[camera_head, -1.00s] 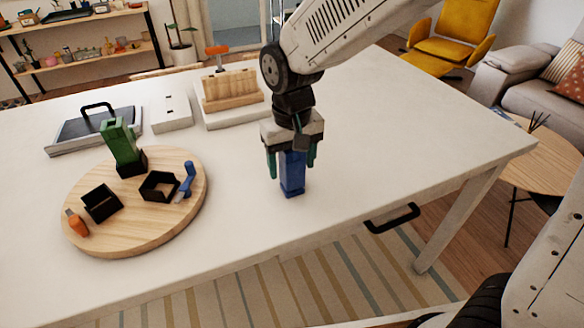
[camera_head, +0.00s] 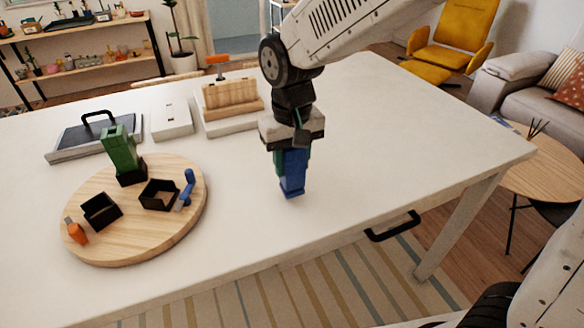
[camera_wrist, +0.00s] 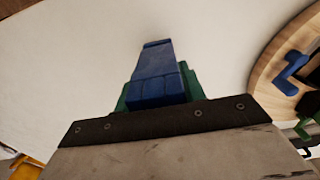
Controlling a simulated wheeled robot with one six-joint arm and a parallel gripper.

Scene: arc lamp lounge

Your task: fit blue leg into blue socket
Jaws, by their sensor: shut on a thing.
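The blue leg (camera_head: 292,178) stands upright on the white table, right of the round board. My gripper (camera_head: 292,160) points down over it and is shut on its upper part, with green fingers on its sides. The wrist view also shows the blue leg (camera_wrist: 157,75) between the green fingers (camera_wrist: 158,90). The round wooden board (camera_head: 140,240) carries black square sockets. A blue peg-like piece (camera_head: 187,186) stands beside the right socket (camera_head: 158,195), which is open and empty. An orange piece (camera_head: 75,231) is beside the left socket (camera_head: 101,211). A green leg (camera_head: 120,150) stands in the back socket (camera_head: 131,173).
A grey tray with a black handle (camera_head: 97,137), a white box (camera_head: 171,118) and a wooden block on a white base (camera_head: 231,100) stand at the back. The table (camera_head: 400,140) is clear on the right. A black drawer handle (camera_head: 392,226) sticks out at the front.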

